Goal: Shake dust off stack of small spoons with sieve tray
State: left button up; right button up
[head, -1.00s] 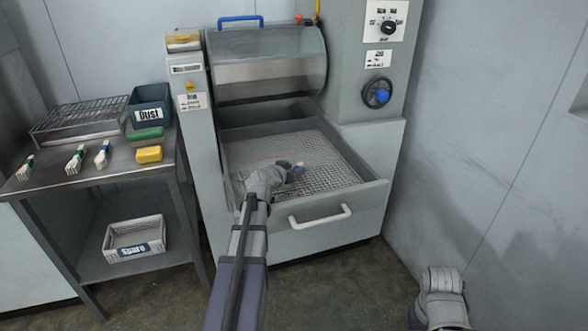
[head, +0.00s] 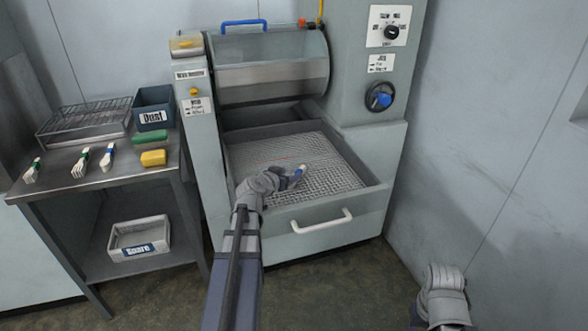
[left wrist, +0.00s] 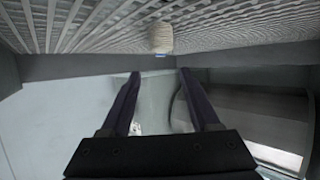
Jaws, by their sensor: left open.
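A small cream spoon stack with a blue band (head: 300,170) is on the mesh of the sieve tray (head: 335,175), in the machine's pulled-out drawer. In the left wrist view its rounded pale end (left wrist: 162,38) shows against the mesh, just past the fingertips. My left gripper (head: 293,180) is low over the tray, close to the stack. In the left wrist view its two dark fingers (left wrist: 160,74) are apart with nothing between them. Part of the stack is hidden. My right arm shows at the lower right; its fingers are not visible.
Several banded spoon stacks (head: 80,162) lie on the side table (head: 60,187) at left, with a wire rack (head: 85,118), a Dust bin (head: 153,100) and green and yellow blocks (head: 153,158). A Spare crate (head: 138,250) is below. The drawer's walls and handle (head: 322,222) surround the tray front.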

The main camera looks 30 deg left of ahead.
pick_arm(q)
jog(key=shift+v, duration=0.85)
pick_arm(e)
jog(key=shift+r, duration=0.3)
pick_arm(q)
jog(key=shift+w, duration=0.1)
jog(key=shift+c, duration=0.4)
